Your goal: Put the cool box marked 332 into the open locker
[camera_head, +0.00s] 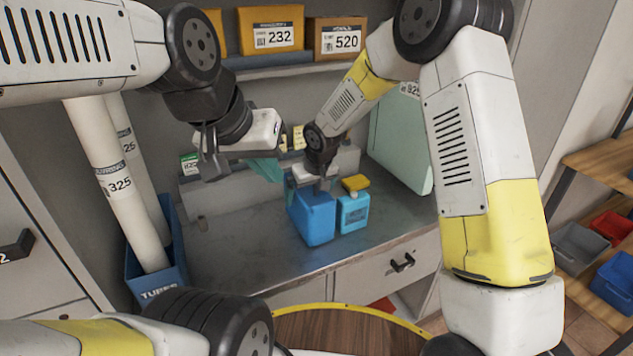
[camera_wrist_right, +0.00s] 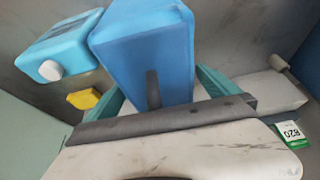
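A blue box (camera_head: 314,218) stands upright on the grey counter; it also shows in the right wrist view (camera_wrist_right: 150,45). A dark handle-like strip crosses its near face there. My right gripper (camera_head: 313,183) is at this box, its teal fingers (camera_wrist_right: 165,98) spread wide on either side of it. A lighter blue box (camera_head: 352,214) stands just to its right, with a white cap in the right wrist view (camera_wrist_right: 50,69). No 332 mark is readable on either. My left gripper (camera_head: 262,168) hangs over the counter, left of the boxes; its finger gap is unclear. I cannot make out an open locker.
A yellow block (camera_head: 355,183) lies by the boxes. A blue bin (camera_head: 170,282) with tubes stands left of the counter. A mint panel (camera_head: 400,145) stands at the back right. Boxes marked 232 (camera_head: 271,30) and 520 (camera_head: 336,38) sit on the shelf. The front counter is clear.

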